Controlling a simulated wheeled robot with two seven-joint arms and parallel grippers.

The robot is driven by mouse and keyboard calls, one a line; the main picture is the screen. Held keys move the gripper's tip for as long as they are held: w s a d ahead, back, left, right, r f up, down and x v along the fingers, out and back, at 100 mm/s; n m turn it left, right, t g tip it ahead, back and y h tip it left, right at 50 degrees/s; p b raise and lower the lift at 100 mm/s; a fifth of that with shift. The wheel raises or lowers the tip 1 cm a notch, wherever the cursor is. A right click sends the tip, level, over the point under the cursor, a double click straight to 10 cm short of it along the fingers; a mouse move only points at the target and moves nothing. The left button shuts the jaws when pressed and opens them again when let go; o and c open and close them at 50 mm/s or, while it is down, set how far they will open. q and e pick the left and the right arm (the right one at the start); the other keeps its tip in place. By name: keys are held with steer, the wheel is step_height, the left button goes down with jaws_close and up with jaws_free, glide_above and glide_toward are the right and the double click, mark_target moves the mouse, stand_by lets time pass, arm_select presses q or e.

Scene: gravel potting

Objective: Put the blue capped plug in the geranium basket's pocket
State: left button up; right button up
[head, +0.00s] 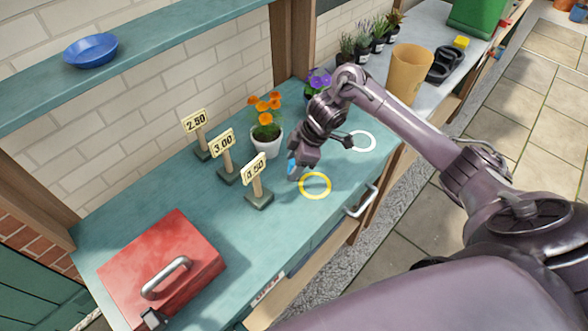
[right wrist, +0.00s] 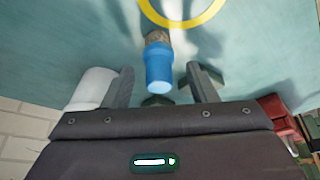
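The blue capped plug (right wrist: 158,67) shows in the right wrist view, with a blue cap and a brownish body beyond it. It lies between and just ahead of the spread fingers of my right gripper (right wrist: 162,88), with a gap on each side. In the head view a bit of the plug's blue (head: 292,167) shows at my right gripper (head: 296,173), low over the teal bench beside the yellow ring. The gripper hides the rest there. I cannot make out a geranium basket.
Three price signs (head: 227,155) and a white pot of orange flowers (head: 265,132) stand left of the gripper. A red box (head: 160,262) is at the near left. A yellow ring (head: 315,186) and a white ring (head: 363,141) mark the bench. A tan container (head: 407,72) stands farther back.

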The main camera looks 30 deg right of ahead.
steer(key=shift+w, duration=0.1)
steer(key=c, duration=0.7)
arm_select(q)
steer(key=shift+s+f, duration=0.1)
steer(key=shift+s, duration=0.8)
arm_select(e)
steer(key=shift+c, duration=1.3)
